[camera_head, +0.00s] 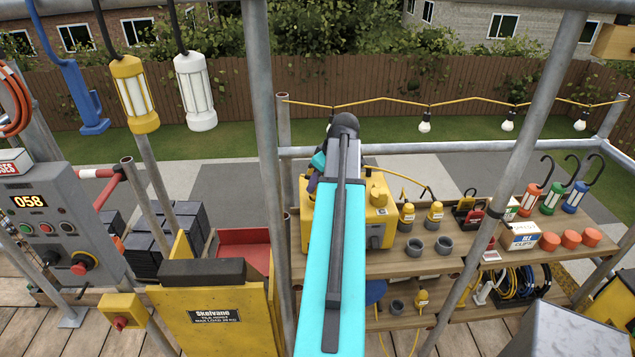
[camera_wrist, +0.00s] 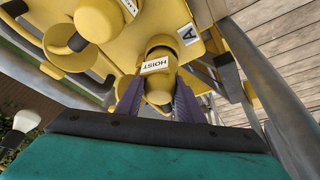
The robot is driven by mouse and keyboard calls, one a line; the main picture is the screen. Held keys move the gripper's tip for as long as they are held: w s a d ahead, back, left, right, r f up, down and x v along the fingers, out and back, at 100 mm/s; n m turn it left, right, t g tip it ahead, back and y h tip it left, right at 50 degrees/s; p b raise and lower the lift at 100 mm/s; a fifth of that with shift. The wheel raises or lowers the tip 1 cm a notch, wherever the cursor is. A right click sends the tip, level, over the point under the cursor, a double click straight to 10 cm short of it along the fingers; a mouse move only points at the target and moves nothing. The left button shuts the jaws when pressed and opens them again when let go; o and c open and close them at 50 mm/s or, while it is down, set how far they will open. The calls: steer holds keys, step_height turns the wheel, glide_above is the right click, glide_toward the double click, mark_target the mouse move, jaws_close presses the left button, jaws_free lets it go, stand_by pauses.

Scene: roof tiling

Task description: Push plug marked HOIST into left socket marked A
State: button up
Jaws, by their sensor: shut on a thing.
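The yellow HOIST plug (camera_wrist: 158,82), with its white label, sits between the two purple fingers of my gripper (camera_wrist: 158,92) in the wrist view. The fingers are shut on it. Its far end meets a socket opening on the yellow power box (camera_wrist: 212,45); how deep it sits I cannot tell. A white label marked A (camera_wrist: 188,34) is beside that opening. In the head view my gripper (camera_head: 316,178) is at the left part of the yellow box (camera_head: 376,240), and my arm hides the plug and socket.
Another yellow round fitting (camera_wrist: 98,18) stands beside the plug on the box. Yellow plugs (camera_head: 407,214) and grey cups (camera_head: 444,245) stand on the wooden shelf to the right. A scaffold pole (camera_head: 262,110) rises close on the left of my arm.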

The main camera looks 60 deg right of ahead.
steer(key=shift+f+b, duration=0.3)
steer(key=shift+f, duration=0.2)
steer(key=o, duration=0.9)
steer(key=shift+r, duration=0.1)
steer(key=shift+p+v, duration=0.55)
steer(key=shift+v, duration=0.75)
steer(key=v, duration=0.8)
steer(key=shift+r, duration=0.1)
stand_by(0.7)
